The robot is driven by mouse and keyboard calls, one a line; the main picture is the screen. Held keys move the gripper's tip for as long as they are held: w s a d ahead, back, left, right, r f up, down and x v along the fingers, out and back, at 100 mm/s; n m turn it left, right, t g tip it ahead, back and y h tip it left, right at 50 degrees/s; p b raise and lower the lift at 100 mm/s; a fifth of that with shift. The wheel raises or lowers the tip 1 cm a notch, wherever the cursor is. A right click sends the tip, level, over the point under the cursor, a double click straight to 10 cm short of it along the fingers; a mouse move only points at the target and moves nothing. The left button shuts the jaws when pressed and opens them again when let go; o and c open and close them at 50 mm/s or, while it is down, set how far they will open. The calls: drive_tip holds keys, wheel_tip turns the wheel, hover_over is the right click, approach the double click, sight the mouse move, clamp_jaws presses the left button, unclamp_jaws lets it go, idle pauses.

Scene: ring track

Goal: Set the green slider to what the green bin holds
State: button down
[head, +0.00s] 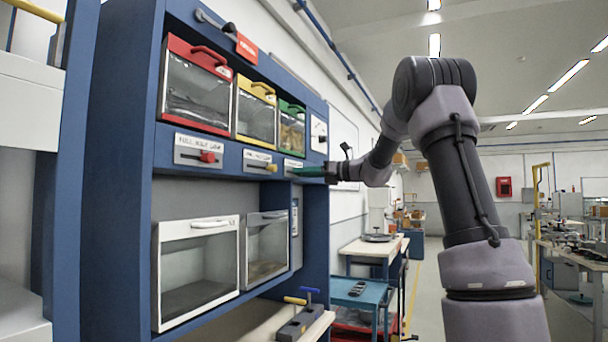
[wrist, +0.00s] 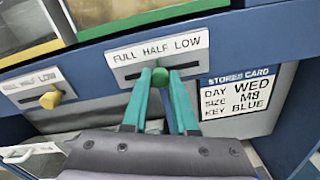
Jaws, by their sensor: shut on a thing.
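The green bin (head: 292,125) is the right one of three in the upper row in the head view. Tan contents show through its window and seem to reach high, but their exact level is too small to tell. Its lower edge shows in the wrist view (wrist: 150,20). Below it, a plate (wrist: 187,62) reads FULL HALF LOW from left to right. The green slider (wrist: 160,74) sits under HALF. My gripper (wrist: 161,76) is shut on its knob, with one green finger on each side. In the head view my gripper (head: 328,171) hides this knob.
The yellow slider (wrist: 50,100) stands near LOW. The red slider (head: 208,157) is farther left. A stores card (wrist: 235,94) right of the plate reads DAY WED, SIZE M8, KEY BLUE. A blue cart (head: 358,292) stands right.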

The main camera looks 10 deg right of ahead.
drive_tip(key=s+a, duration=0.2)
drive_tip(key=s, duration=0.1)
drive_tip(key=shift+s+a, duration=0.15)
drive_tip(key=shift+a+f, duration=0.1)
drive_tip(key=shift+f, duration=0.05)
drive_tip(key=c, duration=0.7)
unclamp_jaws()
drive_tip(key=shift+s, duration=0.15)
approach(288, 172)
drive_tip(key=v, duration=0.4)
drive_tip(key=shift+s, duration=0.35)
